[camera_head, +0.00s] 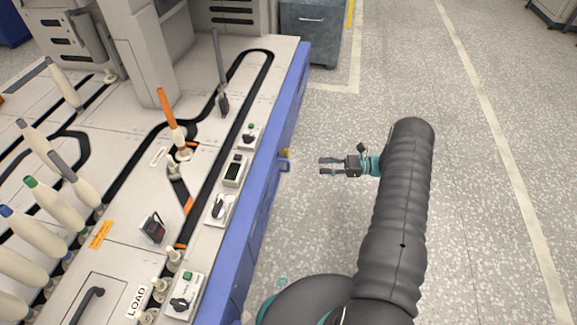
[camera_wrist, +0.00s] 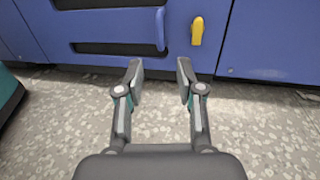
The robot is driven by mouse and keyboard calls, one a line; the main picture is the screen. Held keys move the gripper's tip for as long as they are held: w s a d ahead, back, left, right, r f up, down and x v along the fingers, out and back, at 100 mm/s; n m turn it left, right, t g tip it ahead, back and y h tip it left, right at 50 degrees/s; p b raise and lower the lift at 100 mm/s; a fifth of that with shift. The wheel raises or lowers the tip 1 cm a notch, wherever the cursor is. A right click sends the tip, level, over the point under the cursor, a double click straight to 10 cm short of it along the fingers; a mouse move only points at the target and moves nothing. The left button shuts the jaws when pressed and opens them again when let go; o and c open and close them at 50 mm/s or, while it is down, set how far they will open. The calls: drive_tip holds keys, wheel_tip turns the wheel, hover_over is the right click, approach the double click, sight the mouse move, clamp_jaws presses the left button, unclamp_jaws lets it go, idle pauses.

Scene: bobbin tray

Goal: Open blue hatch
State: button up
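The blue hatch (camera_wrist: 120,25) is part of the machine's blue side and fills the top of the wrist view. It has dark slots, a blue upright handle (camera_wrist: 159,29) and a yellow latch (camera_wrist: 197,30) just right of that handle. In the head view the yellow latch (camera_head: 286,154) sticks out from the blue side (camera_head: 262,190). My gripper (camera_head: 322,166) is open and empty, to the right of the latch and apart from it. In the wrist view its fingers (camera_wrist: 159,72) point toward the panel, below the handle and latch. Whether the hatch is ajar is unclear.
The machine top (camera_head: 125,205) carries bobbins, black tracks and several switch boxes along its right edge. A grey cabinet (camera_head: 311,32) stands behind. The speckled floor (camera_head: 480,210) to the right of the machine is clear around my arm.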

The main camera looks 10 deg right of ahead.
sight(288, 170)
drive_tip(key=a, duration=0.4)
drive_tip(key=w+a, duration=0.1)
drive_tip(key=a, duration=0.3)
drive_tip(key=w+a, duration=0.1)
drive_tip(key=a, duration=0.4)
drive_tip(key=shift+w+a, duration=0.1)
drive_tip(key=shift+w, duration=0.15)
clamp_jaws()
